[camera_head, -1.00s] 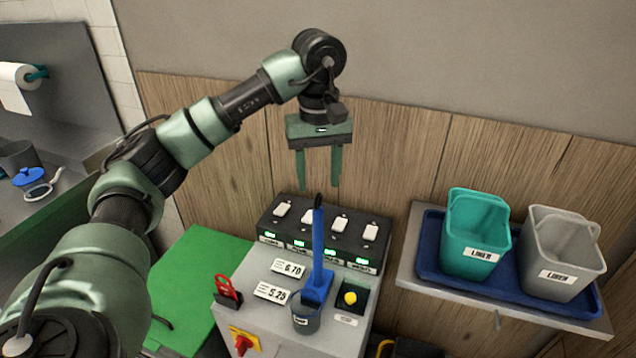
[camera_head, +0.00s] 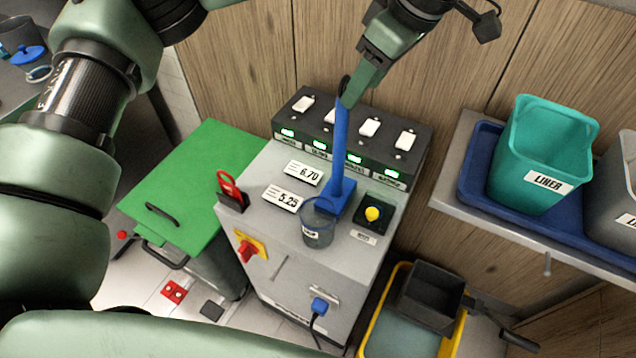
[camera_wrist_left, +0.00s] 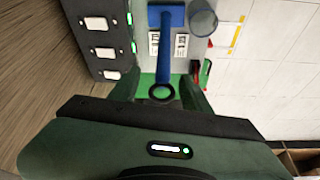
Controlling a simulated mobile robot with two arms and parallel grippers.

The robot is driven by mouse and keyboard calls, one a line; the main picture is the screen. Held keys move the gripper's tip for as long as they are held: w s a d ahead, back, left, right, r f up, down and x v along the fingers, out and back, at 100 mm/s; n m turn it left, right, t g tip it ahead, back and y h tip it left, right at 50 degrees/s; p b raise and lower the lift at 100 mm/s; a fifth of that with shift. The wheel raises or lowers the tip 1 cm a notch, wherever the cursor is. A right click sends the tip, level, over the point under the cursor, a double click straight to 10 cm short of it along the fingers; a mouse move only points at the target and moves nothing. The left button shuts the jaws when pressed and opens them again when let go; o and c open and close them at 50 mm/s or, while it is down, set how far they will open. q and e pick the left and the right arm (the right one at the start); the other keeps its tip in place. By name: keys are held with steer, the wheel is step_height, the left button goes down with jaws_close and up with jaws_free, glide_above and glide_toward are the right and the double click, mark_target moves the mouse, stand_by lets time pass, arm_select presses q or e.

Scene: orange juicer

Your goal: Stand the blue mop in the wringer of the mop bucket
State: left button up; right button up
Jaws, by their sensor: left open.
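The blue mop (camera_head: 339,150) stands upright on the grey machine's top, its wide blue head down and a dark ring at its handle top. It also shows in the left wrist view (camera_wrist_left: 166,48). My left gripper (camera_head: 353,95) is at the handle's top end. In the left wrist view its open fingers (camera_wrist_left: 160,92) lie on either side of the ring; I cannot tell whether they touch it. The yellow mop bucket (camera_head: 374,312) stands on the floor to the right of the machine, with a dark wringer (camera_head: 432,292) on it. My right gripper is not in view.
A clear cup (camera_head: 317,232) stands close beside the mop head. A black switch panel (camera_head: 345,140) is behind the mop. A shelf at right holds a blue tray (camera_head: 475,180) with a teal bin (camera_head: 540,150) and a grey bin (camera_head: 618,190). A green-topped cabinet (camera_head: 190,185) is left.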

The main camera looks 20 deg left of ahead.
mark_target(343, 111)
arm_select(q)
steer(key=p+x, duration=0.1)
steer(key=x, duration=0.3)
steer(key=p+x, duration=0.1)
steer(key=x, duration=0.2)
steer(key=shift+s+a+r+p, duration=0.1)
steer(key=shift+s+a+p, duration=0.1)
steer(key=shift+a+p, duration=0.1)
steer(key=shift+a+f, duration=0.1)
steer(key=shift+f, duration=0.3)
steer(key=shift+c, duration=0.7)
jaws_close()
steer(key=shift+r, duration=0.1)
